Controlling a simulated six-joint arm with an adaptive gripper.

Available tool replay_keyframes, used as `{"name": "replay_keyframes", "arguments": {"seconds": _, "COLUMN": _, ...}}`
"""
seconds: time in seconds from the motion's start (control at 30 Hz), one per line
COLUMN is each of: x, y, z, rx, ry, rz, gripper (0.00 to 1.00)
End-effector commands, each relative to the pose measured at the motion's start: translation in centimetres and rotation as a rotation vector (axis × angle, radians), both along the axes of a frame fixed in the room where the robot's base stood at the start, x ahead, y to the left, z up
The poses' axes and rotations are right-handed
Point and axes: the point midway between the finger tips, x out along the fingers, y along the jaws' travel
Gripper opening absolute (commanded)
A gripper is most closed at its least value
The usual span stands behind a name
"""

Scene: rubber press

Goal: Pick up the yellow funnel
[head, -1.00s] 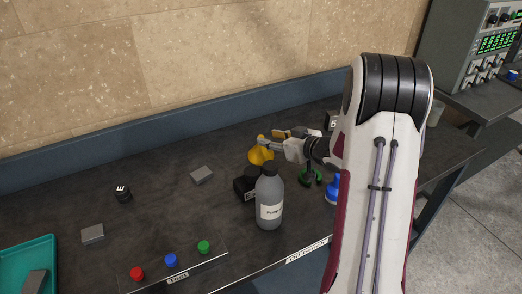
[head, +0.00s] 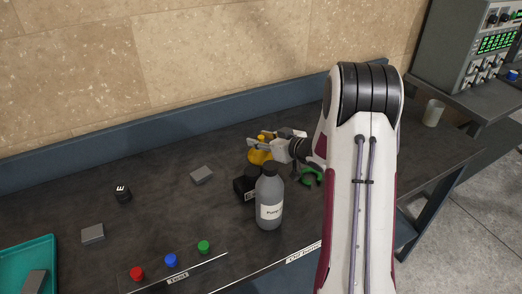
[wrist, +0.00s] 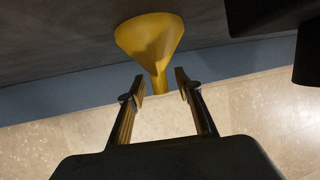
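The yellow funnel (head: 257,156) stands on the dark table with its wide mouth down, behind the grey bottle. In the wrist view the funnel (wrist: 151,42) shows whole, its narrow spout pointing toward the gap between my fingers. My gripper (head: 262,139) is at the height of the spout in the head view. In the wrist view my gripper (wrist: 160,82) is open, with one finger on each side of the spout's end. I cannot tell whether either finger touches the spout. Part of the funnel is hidden behind my gripper in the head view.
A grey bottle (head: 269,205) and a black block (head: 245,185) stand close in front of the funnel. A green object (head: 311,176) lies to the right, under my arm. Grey blocks (head: 202,175) lie to the left, with clear table between. The wall (head: 180,70) is behind.

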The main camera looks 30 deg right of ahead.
Motion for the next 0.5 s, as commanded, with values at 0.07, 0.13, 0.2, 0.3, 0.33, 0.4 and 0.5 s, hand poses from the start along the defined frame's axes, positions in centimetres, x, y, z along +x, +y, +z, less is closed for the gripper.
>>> {"name": "replay_keyframes", "arguments": {"seconds": 0.07, "x": -0.01, "y": 0.0, "z": 0.0, "rx": 0.0, "ry": 0.0, "rz": 0.0, "gripper": 0.34}}
{"name": "replay_keyframes", "arguments": {"seconds": 0.13, "x": -0.01, "y": 0.0, "z": 0.02, "rx": 0.0, "ry": 0.0, "rz": 0.0, "gripper": 0.34}}
{"name": "replay_keyframes", "arguments": {"seconds": 0.2, "x": -0.03, "y": 0.0, "z": 0.02, "rx": 0.0, "ry": 0.0, "rz": 0.0, "gripper": 0.34}}
{"name": "replay_keyframes", "arguments": {"seconds": 0.3, "x": -0.02, "y": -0.01, "z": 0.02, "rx": 0.0, "ry": 0.0, "rz": 0.0, "gripper": 0.34}}
{"name": "replay_keyframes", "arguments": {"seconds": 0.33, "x": -0.02, "y": -0.01, "z": 0.02, "rx": 0.0, "ry": 0.0, "rz": 0.0, "gripper": 0.34}}
{"name": "replay_keyframes", "arguments": {"seconds": 0.4, "x": -0.03, "y": -0.01, "z": 0.02, "rx": 0.0, "ry": 0.0, "rz": 0.0, "gripper": 0.21}}
{"name": "replay_keyframes", "arguments": {"seconds": 0.5, "x": -0.03, "y": 0.0, "z": 0.02, "rx": 0.0, "ry": 0.0, "rz": 0.0, "gripper": 0.0}}
